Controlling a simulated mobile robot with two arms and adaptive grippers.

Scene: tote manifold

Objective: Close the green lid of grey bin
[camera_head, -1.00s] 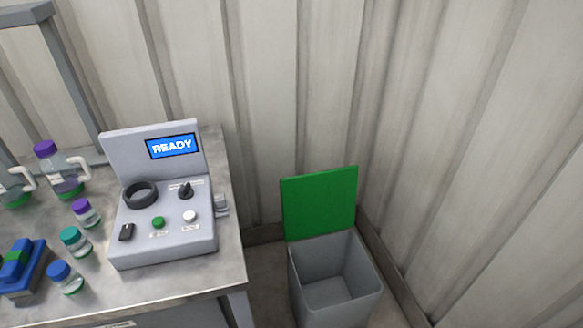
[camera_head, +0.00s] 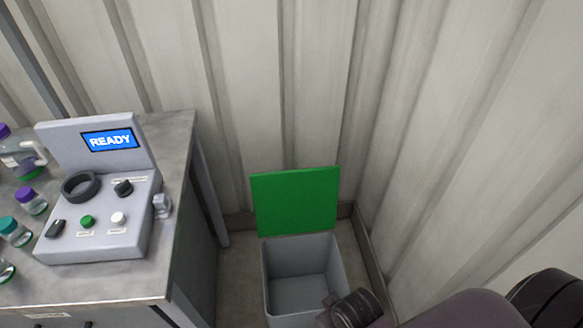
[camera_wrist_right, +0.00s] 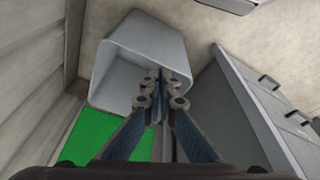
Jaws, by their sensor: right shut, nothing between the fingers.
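The grey bin (camera_head: 300,268) stands on the floor between the bench and the corner, open and empty inside. Its green lid (camera_head: 296,200) stands upright at the back rim, near the wall. In the right wrist view the bin (camera_wrist_right: 112,72) is beyond the fingers and the green lid (camera_wrist_right: 85,138) shows at lower left. My right gripper (camera_wrist_right: 160,76) is shut and empty, its fingertips appearing over the bin's rim; I cannot tell if they touch it. In the head view my right arm comes in from the lower right, with its wrist at the bin's front right. My left gripper is not in view.
A steel bench (camera_head: 180,150) stands left of the bin, carrying a control box (camera_head: 100,215) with a READY screen and several capped bottles. Corrugated walls (camera_head: 290,90) rise close behind and to the right of the bin.

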